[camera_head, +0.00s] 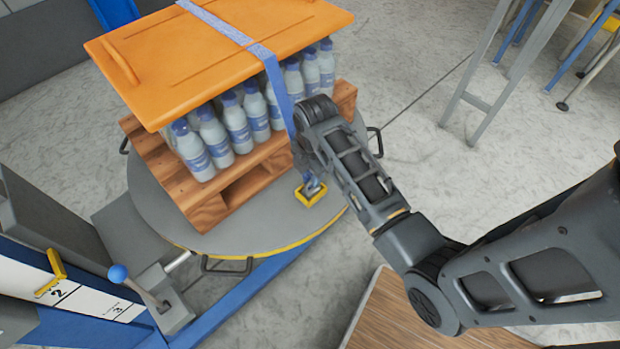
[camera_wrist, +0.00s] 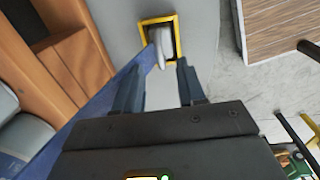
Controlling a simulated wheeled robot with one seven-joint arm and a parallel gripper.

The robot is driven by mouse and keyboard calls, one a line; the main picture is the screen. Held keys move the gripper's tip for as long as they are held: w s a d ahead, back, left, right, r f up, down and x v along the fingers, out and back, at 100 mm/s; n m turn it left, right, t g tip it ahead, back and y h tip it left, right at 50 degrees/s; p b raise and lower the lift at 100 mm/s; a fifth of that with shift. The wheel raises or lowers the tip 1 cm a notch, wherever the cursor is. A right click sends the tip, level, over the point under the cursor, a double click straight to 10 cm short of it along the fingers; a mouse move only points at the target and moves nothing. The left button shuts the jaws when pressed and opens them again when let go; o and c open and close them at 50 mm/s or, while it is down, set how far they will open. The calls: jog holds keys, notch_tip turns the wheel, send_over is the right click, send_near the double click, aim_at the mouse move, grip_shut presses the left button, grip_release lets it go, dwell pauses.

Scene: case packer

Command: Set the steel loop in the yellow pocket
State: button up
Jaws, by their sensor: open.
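The yellow pocket (camera_wrist: 174,19) is a small square frame with a dark inside, on the grey turntable's edge in the wrist view. It also shows in the head view (camera_head: 311,200). The pale steel loop (camera_wrist: 161,45) lies across the pocket opening, beside the end of the blue strap (camera_wrist: 98,103). It overlaps the dark inside, but I cannot tell how deep it sits. My gripper (camera_wrist: 160,67) is open just short of the pocket, one finger on each side of the loop's near end, with gaps visible. In the head view my wrist largely hides the loop.
A wooden pallet (camera_head: 222,201) of bottles (camera_head: 237,122) under an orange lid (camera_head: 190,62) stands on the round turntable (camera_head: 152,200), close left of my gripper. The blue strap crosses the lid. A wood-topped surface (camera_head: 415,318) is at lower right.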

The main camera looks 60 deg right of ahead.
notch_tip(320, 180, up, 7)
jog(key=s+a+f+m+t, duration=0.2)
jog(key=a, duration=0.4)
jog(key=s+a+f+m+t, duration=0.1)
jog(key=a+m+t, duration=0.1)
jog(key=a, duration=0.4)
jog(key=s+a+r+m+t, duration=0.2)
jog(key=s+a+m+t, duration=0.15)
jog(key=s+a, duration=0.25)
jog(key=s+r+m+t, duration=0.3)
jog(key=s+r, duration=0.4)
jog(key=r, duration=0.3)
jog(key=s+r+m+t, duration=0.3)
jog(key=s+r, duration=0.4)
jog(key=r, duration=0.3)
jog(key=shift+s+a+r+m+t, duration=0.2)
jog(key=shift+a+m+t, duration=0.2)
jog(key=shift+m, duration=0.25)
